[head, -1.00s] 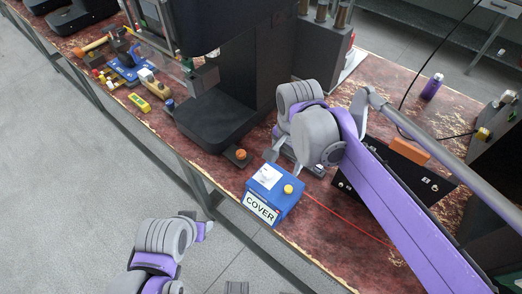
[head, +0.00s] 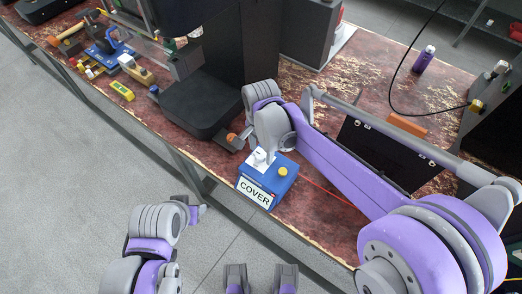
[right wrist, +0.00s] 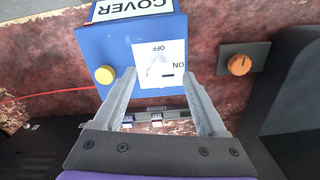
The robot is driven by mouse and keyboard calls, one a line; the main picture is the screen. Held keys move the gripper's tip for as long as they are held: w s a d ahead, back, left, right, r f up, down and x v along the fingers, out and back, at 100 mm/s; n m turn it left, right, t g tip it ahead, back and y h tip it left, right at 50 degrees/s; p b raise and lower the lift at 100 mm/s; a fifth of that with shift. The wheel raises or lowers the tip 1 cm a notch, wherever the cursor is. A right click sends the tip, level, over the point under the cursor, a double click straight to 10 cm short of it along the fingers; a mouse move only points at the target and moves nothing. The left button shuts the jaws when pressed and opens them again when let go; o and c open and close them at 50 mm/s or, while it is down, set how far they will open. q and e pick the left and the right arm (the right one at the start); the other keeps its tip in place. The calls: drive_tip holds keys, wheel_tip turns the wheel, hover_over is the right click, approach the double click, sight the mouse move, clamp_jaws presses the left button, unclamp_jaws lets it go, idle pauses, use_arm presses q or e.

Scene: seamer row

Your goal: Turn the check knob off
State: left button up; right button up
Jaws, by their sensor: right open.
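A pale knob (right wrist: 157,67) sits on a white plate (right wrist: 172,52) marked OFF and ON. The plate is on top of a blue box labelled COVER (head: 265,184), which also carries a yellow button (right wrist: 104,75). Which mark the knob points at is hard to tell. My right gripper (right wrist: 161,76) is open, its fingertips on either side of the knob in the right wrist view. Contact cannot be told. In the head view the right gripper (head: 262,158) is over the box top.
An orange knob (right wrist: 239,64) on a dark plate lies beside the box, next to the dark machine base (head: 202,105). A red cable runs from the box. A yellow device (head: 122,90) and tools lie at the left. A purple bottle (head: 424,59) stands at the back.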

drive_tip(key=shift+f, duration=0.25)
clamp_jaws()
